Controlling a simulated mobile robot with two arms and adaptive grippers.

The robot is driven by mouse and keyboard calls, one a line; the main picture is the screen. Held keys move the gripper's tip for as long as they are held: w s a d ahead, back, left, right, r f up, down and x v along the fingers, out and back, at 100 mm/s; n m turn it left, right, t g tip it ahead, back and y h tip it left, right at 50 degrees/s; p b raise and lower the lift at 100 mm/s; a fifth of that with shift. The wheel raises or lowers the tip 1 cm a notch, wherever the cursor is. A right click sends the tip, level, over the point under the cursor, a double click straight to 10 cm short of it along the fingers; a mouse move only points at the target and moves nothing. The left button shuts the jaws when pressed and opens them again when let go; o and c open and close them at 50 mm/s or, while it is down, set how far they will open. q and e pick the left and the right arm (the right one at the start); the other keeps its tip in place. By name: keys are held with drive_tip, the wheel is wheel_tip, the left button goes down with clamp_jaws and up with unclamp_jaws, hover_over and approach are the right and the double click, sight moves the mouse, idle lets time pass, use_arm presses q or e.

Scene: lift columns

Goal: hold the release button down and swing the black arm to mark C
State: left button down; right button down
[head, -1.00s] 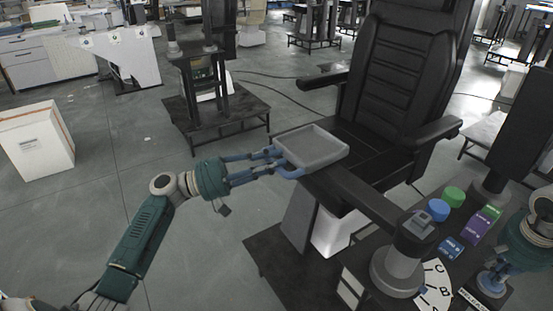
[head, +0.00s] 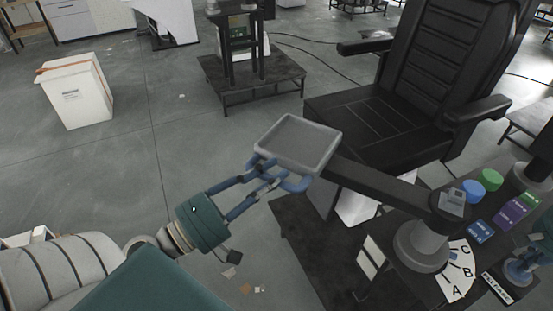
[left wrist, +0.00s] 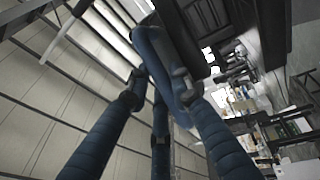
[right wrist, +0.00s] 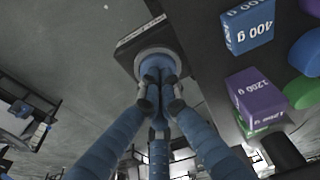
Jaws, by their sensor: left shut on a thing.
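The black arm (head: 385,185) reaches left from a grey column (head: 422,245) and carries a grey square tray (head: 297,143) at its far end. My left gripper (head: 285,178) is shut on the tray's near edge; its fingers also show in the left wrist view (left wrist: 165,75). A white dial (head: 448,284) with marks A, B and C lies at the column's foot; I cannot tell which mark the arm is at. My right gripper (right wrist: 160,85) has its fingers together against the round pale release button (right wrist: 153,57), whose top they partly hide. The button's label (head: 497,288) is beside it.
A black chair (head: 440,70) stands behind the arm, its seat near the tray. Blue (head: 481,232) and purple (head: 511,212) weight blocks and a green cylinder (head: 491,180) stand right of the column. Open floor lies left of the tray.

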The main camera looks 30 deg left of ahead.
use_arm(q)
drive_tip(key=shift+s+d+f+n+y, duration=0.15)
drive_tip(key=shift+s+d+y, duration=0.15)
drive_tip(key=shift+s, duration=0.2)
drive_tip(key=shift+s+d+n+y, duration=0.15)
drive_tip(key=shift+s+y, duration=0.25)
drive_tip(key=shift+s, duration=0.05)
